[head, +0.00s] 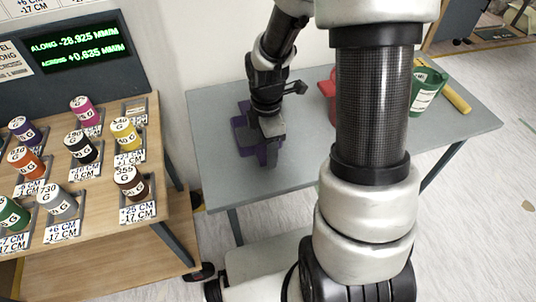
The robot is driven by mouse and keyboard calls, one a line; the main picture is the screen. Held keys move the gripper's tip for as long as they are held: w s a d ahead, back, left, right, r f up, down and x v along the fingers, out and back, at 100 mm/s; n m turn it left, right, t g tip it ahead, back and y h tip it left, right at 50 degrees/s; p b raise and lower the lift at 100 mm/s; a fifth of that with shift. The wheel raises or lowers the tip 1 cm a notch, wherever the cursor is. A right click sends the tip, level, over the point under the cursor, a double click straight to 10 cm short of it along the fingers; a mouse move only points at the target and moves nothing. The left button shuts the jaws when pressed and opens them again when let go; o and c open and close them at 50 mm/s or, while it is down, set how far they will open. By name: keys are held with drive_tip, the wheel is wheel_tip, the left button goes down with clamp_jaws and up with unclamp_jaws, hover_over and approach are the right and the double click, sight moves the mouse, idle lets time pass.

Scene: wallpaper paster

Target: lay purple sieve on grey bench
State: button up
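The purple sieve (243,138) is at the left part of the grey bench (330,175), low over or on its top; I cannot tell whether it touches the top. My gripper (269,135) points down right at the sieve and covers part of it. The fingertips are hard to make out, so whether they are closed on the sieve does not show.
On the bench, a red object (327,88) is partly hidden behind my arm. A green can (425,95) and a yellow roll (455,97) lie at the right. A wooden table (150,190) with several labelled weights stands left. The bench's front middle looks clear.

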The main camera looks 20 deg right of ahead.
drive_tip(key=shift+f, duration=1.35)
drive_tip(key=shift+f+b, duration=0.15)
drive_tip(key=shift+b, duration=0.2)
drive_tip(key=o, duration=1.2)
drive_tip(key=shift+c, duration=0.2)
